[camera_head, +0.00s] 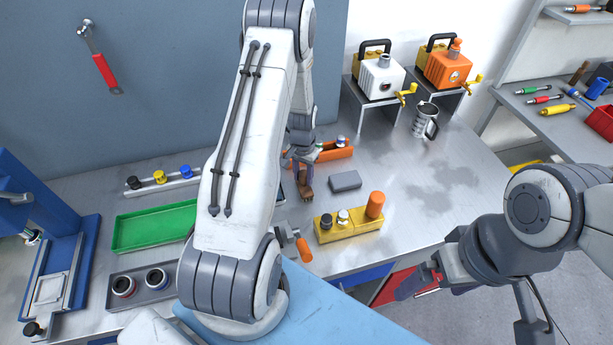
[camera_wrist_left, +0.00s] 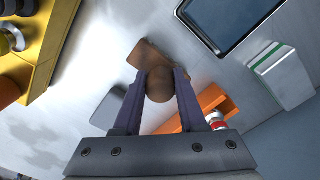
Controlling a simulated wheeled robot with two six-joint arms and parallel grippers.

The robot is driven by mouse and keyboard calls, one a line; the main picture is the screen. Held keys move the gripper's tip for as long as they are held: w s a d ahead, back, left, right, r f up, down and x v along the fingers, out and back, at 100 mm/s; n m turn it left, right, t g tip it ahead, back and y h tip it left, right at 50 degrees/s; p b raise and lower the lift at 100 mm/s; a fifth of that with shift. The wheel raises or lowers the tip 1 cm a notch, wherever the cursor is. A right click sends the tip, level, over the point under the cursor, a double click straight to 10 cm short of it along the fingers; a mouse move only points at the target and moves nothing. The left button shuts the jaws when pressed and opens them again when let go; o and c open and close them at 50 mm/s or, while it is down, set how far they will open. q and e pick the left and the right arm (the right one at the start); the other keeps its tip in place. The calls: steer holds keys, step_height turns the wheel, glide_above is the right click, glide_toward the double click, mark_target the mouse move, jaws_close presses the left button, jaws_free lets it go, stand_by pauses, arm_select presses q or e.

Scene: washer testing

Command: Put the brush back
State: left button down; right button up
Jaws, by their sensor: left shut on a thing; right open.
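The brush (camera_wrist_left: 160,85) is brown, with a rounded end between my left fingers and a flat, blocky part (camera_wrist_left: 147,55) beyond them in the left wrist view. My left gripper (camera_head: 304,164) is shut on it. In the head view the brush (camera_head: 307,186) hangs just below the fingers, over the middle of the metal table; I cannot tell whether it touches the top. My left arm hides part of the table. My right gripper (camera_head: 418,284) is open and empty, at the front edge on the right.
An orange tray (camera_head: 338,152) lies just behind the brush, and a grey block (camera_head: 345,181) to its right. A yellow holder (camera_head: 347,232) with knobs and an orange cylinder (camera_head: 375,204) stands in front. A green tray (camera_head: 150,229) is left.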

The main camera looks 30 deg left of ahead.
arm_select(q)
steer(key=shift+f, duration=0.1)
steer(key=shift+c, duration=2.4)
jaws_free()
